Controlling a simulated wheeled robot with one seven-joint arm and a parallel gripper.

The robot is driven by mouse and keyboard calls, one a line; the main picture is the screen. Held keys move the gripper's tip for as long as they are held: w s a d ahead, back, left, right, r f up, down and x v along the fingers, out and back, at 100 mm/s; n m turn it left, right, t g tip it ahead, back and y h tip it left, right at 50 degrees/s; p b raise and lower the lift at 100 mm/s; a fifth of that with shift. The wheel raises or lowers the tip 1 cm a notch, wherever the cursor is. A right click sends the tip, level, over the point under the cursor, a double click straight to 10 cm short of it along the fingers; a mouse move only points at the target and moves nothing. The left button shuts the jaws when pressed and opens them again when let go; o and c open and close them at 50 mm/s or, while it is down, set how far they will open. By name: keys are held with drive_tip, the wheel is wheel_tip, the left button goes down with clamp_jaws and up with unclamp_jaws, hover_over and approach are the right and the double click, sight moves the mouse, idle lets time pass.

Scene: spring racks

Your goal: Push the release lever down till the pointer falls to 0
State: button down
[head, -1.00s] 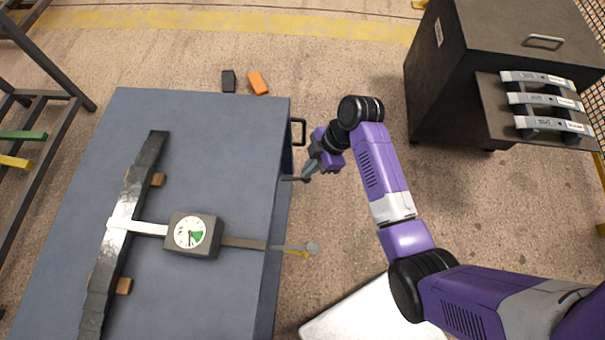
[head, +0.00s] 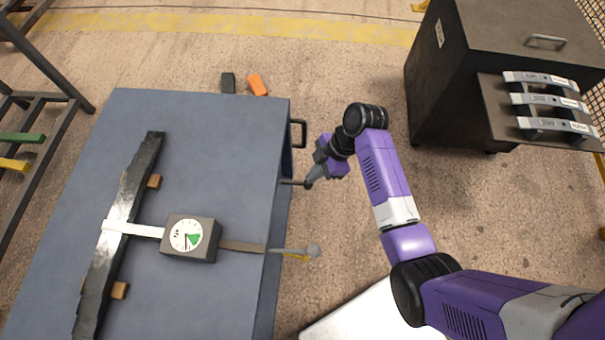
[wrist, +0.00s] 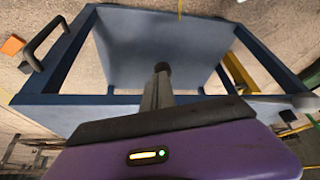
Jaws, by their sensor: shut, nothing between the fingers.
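The gauge box (head: 190,237) sits on the blue bench with a round white dial (head: 186,236). The dial has a green sector at its lower right; the pointer's exact reading is too small to tell. A flat bar runs right from the box to a grey lever with a round knob (head: 313,252), past the bench's right edge. A thin yellow bar (head: 297,257) shows just under it; I cannot tell for sure which is the release lever. My gripper (head: 309,181) is shut and empty, beyond the bench's right edge and above the knob in the picture. Its fingers show in the wrist view (wrist: 157,92).
A leaf spring (head: 137,190) lies on the blue bench (head: 225,140), crossed by a white strap. A black handle (head: 300,133) juts from the bench side. A dark cabinet (head: 440,100) stands right.

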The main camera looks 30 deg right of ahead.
drive_tip(key=shift+s+d+r, duration=0.15)
drive_tip(key=shift+d, duration=0.25)
drive_tip(key=shift+s+d+r, duration=0.1)
drive_tip(key=shift+d, duration=0.25)
drive_tip(key=w+v, duration=0.1)
drive_tip(key=v, duration=0.6)
drive_tip(key=shift+s+d+r, duration=0.2)
drive_tip(key=shift+s+r, duration=0.2)
drive_tip(key=shift+s, duration=0.15)
